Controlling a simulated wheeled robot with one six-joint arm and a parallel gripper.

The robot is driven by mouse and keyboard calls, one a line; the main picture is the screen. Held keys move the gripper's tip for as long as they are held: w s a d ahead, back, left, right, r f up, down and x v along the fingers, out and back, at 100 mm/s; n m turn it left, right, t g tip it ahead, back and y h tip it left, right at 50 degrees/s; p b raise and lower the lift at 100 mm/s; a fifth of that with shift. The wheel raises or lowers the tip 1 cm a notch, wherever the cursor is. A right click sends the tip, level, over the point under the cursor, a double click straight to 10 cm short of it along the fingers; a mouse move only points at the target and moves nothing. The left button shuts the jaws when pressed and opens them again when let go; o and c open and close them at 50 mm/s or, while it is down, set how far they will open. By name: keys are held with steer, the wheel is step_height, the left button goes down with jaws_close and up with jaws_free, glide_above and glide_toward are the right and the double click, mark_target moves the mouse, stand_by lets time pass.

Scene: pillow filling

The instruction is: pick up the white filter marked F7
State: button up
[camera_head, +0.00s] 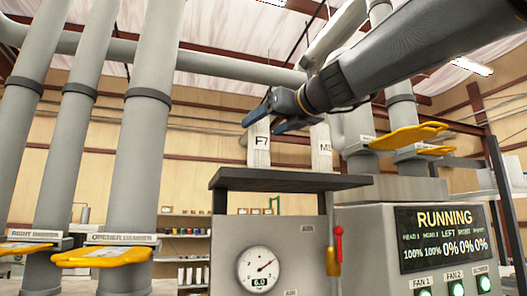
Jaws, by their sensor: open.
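The gripper overlaps the filter's top edge in this view. I cannot tell whether the fingers touch it or are around it.
A control panel (444,238) reading RUNNING stands at right. Tall grey pipes (150,110) with yellow gate handles (103,257) stand at left. More yellow handles (408,136) are at right, below my arm.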

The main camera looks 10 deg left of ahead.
steer(key=p+x, duration=0.1)
steer(key=x, duration=0.1)
steer(key=p+x, duration=0.1)
steer(key=x, duration=0.1)
steer(key=p+x, duration=0.1)
steer(key=x, duration=0.1)
steer(key=shift+w+a+r, duration=0.25)
steer(key=shift+a+r, duration=0.05)
steer(key=shift+r, duration=0.05)
steer(key=shift+w+a+f, duration=0.1)
steer(key=shift+w+a, duration=0.2)
steer(key=c, duration=1.4)
